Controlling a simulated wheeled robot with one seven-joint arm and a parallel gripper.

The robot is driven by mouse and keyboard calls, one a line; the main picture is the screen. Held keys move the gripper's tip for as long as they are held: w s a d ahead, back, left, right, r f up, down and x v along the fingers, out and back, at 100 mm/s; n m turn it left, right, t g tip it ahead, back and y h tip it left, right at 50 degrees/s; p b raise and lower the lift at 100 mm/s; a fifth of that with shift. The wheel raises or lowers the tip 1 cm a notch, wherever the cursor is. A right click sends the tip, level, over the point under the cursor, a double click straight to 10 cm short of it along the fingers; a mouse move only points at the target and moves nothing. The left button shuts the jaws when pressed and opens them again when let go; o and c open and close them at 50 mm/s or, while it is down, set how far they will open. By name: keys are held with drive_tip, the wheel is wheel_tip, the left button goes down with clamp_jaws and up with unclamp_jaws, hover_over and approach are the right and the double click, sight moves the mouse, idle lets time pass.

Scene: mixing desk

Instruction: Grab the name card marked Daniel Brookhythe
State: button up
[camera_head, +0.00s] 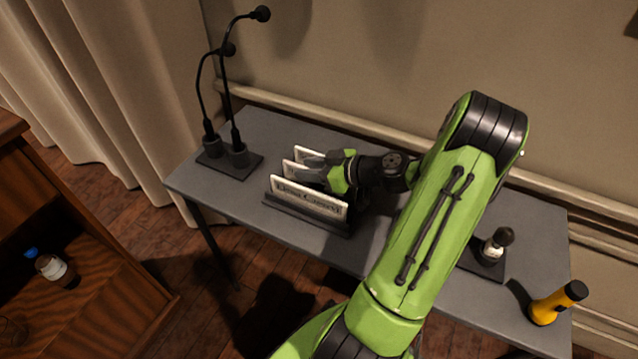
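Three white name cards stand upright one behind another in a dark holder (342,231) on the grey desk. The front card (308,196) carries dark lettering that I cannot read surely; it does not look like Daniel Brookhythe. The middle card (290,168) and the back card (301,152) are partly covered, and their names are hidden. My gripper (311,167) reaches in from the right, behind the front card. Its dark fingers lie at the middle card, seemingly one on each side of it. I cannot tell whether they touch or grip it.
Two gooseneck microphones (238,152) stand on a dark base at the desk's left. A wooden cabinet (110,270) with a bottle (50,267) is at lower left. The wall closes the back.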

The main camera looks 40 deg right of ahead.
clamp_jaws()
